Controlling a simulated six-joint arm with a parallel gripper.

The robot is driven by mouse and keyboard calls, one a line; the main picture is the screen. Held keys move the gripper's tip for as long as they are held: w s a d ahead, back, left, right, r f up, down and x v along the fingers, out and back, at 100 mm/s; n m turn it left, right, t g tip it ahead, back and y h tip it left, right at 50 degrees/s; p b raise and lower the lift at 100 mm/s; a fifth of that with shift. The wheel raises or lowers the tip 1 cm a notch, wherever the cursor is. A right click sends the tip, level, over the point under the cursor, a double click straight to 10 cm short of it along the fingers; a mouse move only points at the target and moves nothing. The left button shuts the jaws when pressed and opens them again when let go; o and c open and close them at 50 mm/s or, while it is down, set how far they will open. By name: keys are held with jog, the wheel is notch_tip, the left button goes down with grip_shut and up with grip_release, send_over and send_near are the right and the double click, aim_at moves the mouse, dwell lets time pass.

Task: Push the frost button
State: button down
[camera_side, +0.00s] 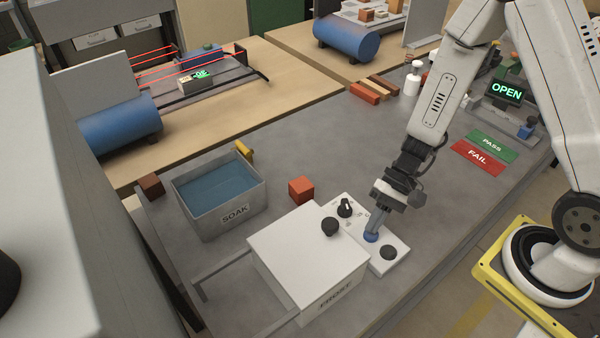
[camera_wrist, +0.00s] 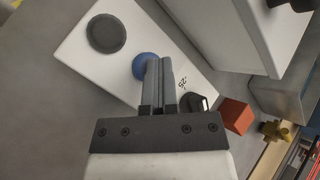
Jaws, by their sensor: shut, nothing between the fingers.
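A white control panel (camera_side: 388,266) lies flat on the grey bench beside a white box (camera_side: 306,247) with dark lettering on its front. A blue round button (camera_side: 371,237) is on the panel; it also shows in the wrist view (camera_wrist: 145,65). I cannot read a label beside it. My gripper (camera_side: 374,230) points down, its fingers shut and empty, with the tips right at the blue button. In the wrist view the fingertips (camera_wrist: 158,62) overlap the button's edge; whether they touch or press it I cannot tell. The fingers hide part of the button.
The panel also bears a black round button (camera_side: 388,252) and a black dial (camera_side: 345,208). A black knob (camera_side: 329,226) is on the white box. A red brick (camera_side: 301,189) and a water-filled SOAK tub (camera_side: 236,207) stand to the left.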

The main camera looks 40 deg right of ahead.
jog(key=shift+r, duration=3.05)
